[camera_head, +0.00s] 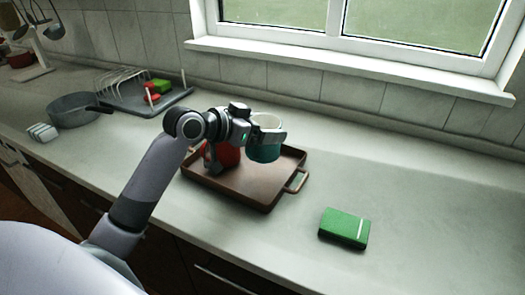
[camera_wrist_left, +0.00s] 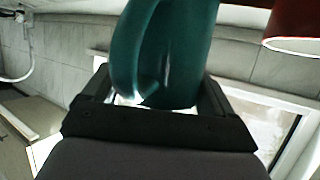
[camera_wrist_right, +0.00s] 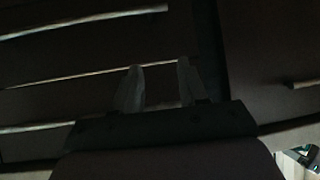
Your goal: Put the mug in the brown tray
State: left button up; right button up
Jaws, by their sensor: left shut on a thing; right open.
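A teal mug with a pale inside (camera_head: 264,152) is held by my left gripper (camera_head: 262,135), over the back right part of the brown tray (camera_head: 245,194). I cannot tell whether the mug touches the tray. In the left wrist view the mug (camera_wrist_left: 178,50) sits between the fingers of the left gripper (camera_wrist_left: 158,88), its handle toward the left. A red vessel (camera_head: 226,155) stands in the tray, partly hidden behind my arm. My right gripper (camera_wrist_right: 158,78) is open and empty in the right wrist view, facing dark cabinet fronts.
A green box (camera_head: 344,228) lies on the counter right of the tray. A dish rack (camera_head: 135,92) and a grey pan (camera_head: 72,110) stand to the left. The window wall bounds the back.

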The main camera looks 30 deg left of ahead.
aim_at(253, 150)
pick_arm(q)
jog(key=shift+f, duration=3.2)
jog(key=shift+f+b, duration=0.15)
jog(key=shift+b, duration=0.15)
jog(key=o, duration=1.1)
jog(key=shift+c, duration=0.2)
jog(key=shift+s, duration=0.15)
jog(key=v, duration=1.2)
